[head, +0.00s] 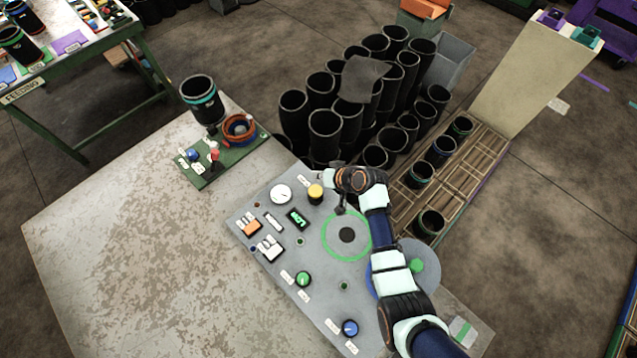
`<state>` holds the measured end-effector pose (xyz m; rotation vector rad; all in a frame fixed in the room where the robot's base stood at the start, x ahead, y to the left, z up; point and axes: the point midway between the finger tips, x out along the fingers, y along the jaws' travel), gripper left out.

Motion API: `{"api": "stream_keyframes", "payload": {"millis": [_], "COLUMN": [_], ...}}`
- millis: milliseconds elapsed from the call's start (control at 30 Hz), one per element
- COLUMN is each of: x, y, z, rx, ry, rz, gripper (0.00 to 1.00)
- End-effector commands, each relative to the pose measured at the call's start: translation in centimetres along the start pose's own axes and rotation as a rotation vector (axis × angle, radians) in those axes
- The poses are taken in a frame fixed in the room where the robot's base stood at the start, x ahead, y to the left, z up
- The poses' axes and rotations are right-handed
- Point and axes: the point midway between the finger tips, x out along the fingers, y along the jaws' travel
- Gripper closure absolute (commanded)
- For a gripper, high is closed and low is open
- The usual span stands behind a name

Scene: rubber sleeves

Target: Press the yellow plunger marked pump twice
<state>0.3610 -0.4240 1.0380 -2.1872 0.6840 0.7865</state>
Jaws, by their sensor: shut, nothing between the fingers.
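The yellow plunger (316,191) is a short round yellow cap on a dark base, standing upright near the top of the grey control panel (270,215). A small white label lies by it, too small to read. My arm reaches in from the lower right and bends over the panel. My gripper (341,209) is small and dark, points down, and appears shut and empty. It is just right of the plunger in the picture and looks apart from it. Its exact height above the panel cannot be told.
The panel also bears a white gauge (281,194), a green display (297,218), a green knob (303,279), a blue knob (350,328) and a green ring (324,245). A green board (207,178) with a red-topped lever lies left. Black sleeves (325,125) stand behind.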

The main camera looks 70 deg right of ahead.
Motion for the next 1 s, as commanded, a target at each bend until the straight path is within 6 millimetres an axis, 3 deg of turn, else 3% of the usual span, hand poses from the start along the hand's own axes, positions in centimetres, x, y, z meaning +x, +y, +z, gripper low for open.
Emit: {"api": "stream_keyframes", "payload": {"millis": [133,533,1000], "x": [0.6,1.1,5.3], "y": [-0.5,-0.2,2.5], "z": [-0.7,-0.3,3.2], "rx": [0.126,0.128,0.126], "ry": [-0.002,-0.001,-0.001], "rz": [-0.009,-0.008,-0.008], "gripper": [1.0,1.0,1.0]}}
